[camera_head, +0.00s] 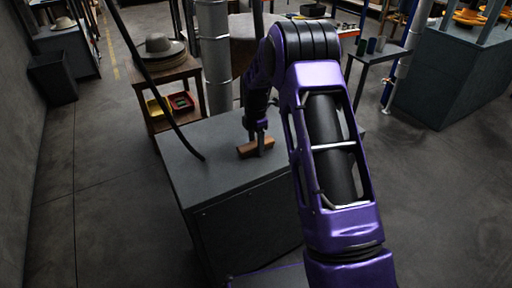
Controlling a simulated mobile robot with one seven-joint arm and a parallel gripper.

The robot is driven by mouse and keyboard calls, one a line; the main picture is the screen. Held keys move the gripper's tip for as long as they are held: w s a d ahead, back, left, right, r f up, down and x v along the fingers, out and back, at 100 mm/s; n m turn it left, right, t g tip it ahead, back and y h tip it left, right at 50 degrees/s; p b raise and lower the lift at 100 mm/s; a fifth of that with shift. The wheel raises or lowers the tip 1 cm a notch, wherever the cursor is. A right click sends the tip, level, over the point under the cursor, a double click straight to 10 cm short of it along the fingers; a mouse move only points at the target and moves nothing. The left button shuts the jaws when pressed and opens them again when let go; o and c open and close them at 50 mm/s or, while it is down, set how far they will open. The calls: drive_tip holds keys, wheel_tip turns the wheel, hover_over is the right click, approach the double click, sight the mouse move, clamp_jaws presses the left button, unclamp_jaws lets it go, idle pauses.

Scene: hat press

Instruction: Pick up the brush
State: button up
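The brush (247,151), a small brown block, lies on the grey top of a dark cabinet (205,160). My gripper (257,143) points down at the brush from above. One finger shows in front of the brush, toward its right part. The other finger is mostly hidden, so I cannot tell whether the fingers press on the brush or stand apart from it. The brush appears to rest on the cabinet top.
A thin dark rod (150,75) slants down to the cabinet top left of the brush. A grey pole (216,60) stands behind the cabinet. A wooden stand with stacked hats (160,48) is behind left.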

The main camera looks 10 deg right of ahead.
sight(256, 143)
clamp_jaws()
drive_tip(key=shift+r, duration=0.1)
wheel_tip(256, 143, up, 10)
drive_tip(key=shift+f+p, duration=0.1)
drive_tip(key=shift+p, duration=0.3)
